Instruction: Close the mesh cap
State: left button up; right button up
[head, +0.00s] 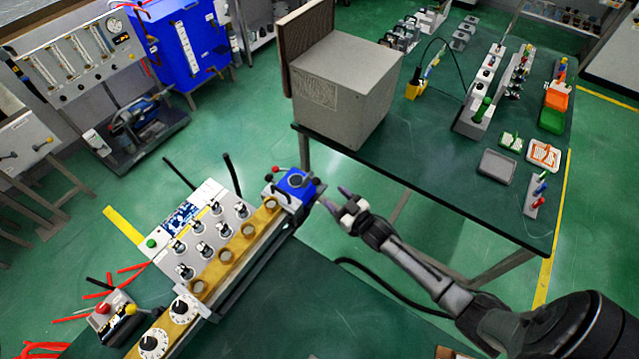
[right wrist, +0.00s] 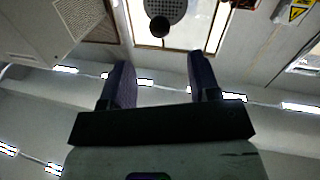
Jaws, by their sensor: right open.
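My right gripper (head: 333,197) is open and empty, just right of the blue block (head: 290,190) at the far end of the bench apparatus. The block has a dark round opening on top, with a small dark knob at its right side. In the right wrist view, a grey perforated mesh disc (right wrist: 168,8) with a dark round knob (right wrist: 159,27) shows at the top edge. It is beyond the open fingers (right wrist: 160,75) and apart from them. In the head view I cannot clearly make out the mesh cap. My left gripper is not in view.
The long apparatus with brass rings (head: 225,255) and white dials lies on a dark green table (head: 330,310). A large grey box (head: 345,90) stands on the second table behind, which also holds small instruments. Green floor (head: 400,150) shows between the tables.

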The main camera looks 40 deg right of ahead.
aim_at(313, 183)
jog(key=w, duration=0.7)
jog(key=shift+w+a, duration=0.2)
jog(key=shift+w, duration=0.05)
jog(key=shift+c, duration=0.5)
grip_shut()
